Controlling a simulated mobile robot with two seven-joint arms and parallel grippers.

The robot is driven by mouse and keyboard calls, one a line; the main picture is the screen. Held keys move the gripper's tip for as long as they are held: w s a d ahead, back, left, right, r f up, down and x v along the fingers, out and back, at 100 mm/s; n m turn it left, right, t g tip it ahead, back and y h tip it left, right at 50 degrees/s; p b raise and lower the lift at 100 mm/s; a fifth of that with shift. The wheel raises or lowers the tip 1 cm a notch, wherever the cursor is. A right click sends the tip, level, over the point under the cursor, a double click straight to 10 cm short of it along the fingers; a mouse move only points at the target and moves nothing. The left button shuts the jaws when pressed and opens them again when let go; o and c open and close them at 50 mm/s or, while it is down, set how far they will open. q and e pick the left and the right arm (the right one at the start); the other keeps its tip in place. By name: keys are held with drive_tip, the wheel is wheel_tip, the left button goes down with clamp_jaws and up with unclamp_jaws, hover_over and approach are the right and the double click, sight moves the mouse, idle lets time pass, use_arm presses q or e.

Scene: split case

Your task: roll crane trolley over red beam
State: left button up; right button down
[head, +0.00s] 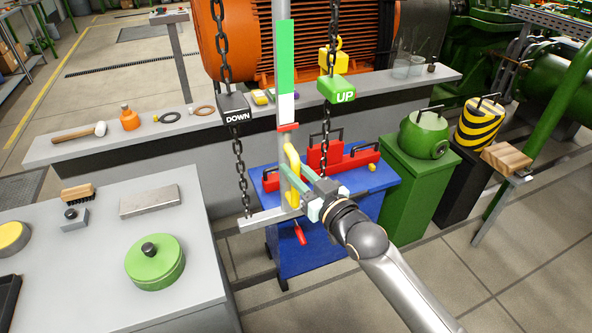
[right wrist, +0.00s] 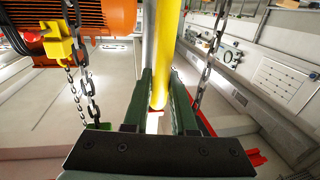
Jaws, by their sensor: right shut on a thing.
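My right gripper (head: 297,188) is shut on a yellow upright handle (head: 292,160) on a grey post with a green and white strip (head: 286,60). In the right wrist view the yellow handle (right wrist: 167,50) runs between the fingers of the gripper (right wrist: 161,95). A chain with a black DOWN tag (head: 234,108) hangs left of the post, and a chain with a green UP tag (head: 336,90) hangs right of it. A yellow hook block (head: 334,60) shows behind the UP tag. I cannot make out the crane trolley or a red beam. My left gripper is not in view.
A blue cart (head: 325,215) with a red toolbox (head: 327,158) stands behind the gripper. A grey bench (head: 160,205) with a green lidded disc (head: 155,262) is at left. A green pedestal (head: 415,195) stands at right. Floor at the lower right is clear.

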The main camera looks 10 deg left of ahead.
drive_tip(key=c, duration=0.7)
unclamp_jaws()
drive_tip(key=v, duration=1.2)
drive_tip(key=shift+s+d+b, duration=0.15)
drive_tip(key=shift+d+b, duration=0.05)
drive_tip(key=shift+b, duration=0.15)
drive_tip(key=s+d+f+m+g+h, duration=0.1)
drive_tip(key=s+d+f+m+h, duration=0.1)
drive_tip(key=s+d+f, duration=0.4)
drive_tip(key=s+d+f+m+g+h, duration=0.1)
drive_tip(key=s+d+f+m+h, duration=0.2)
drive_tip(key=f, duration=1.1)
drive_tip(key=s+d+f+m+h, duration=0.2)
drive_tip(key=s+d+f+h, duration=0.3)
drive_tip(key=s+d+f, duration=0.4)
drive_tip(key=shift+s+d+f+g+h, duration=0.2)
drive_tip(key=shift+d+f, duration=0.25)
drive_tip(key=shift+d, duration=0.25)
drive_tip(key=shift+s+d+f+g+h, duration=0.2)
drive_tip(key=shift+d+f, duration=0.2)
drive_tip(key=shift+d, duration=0.3)
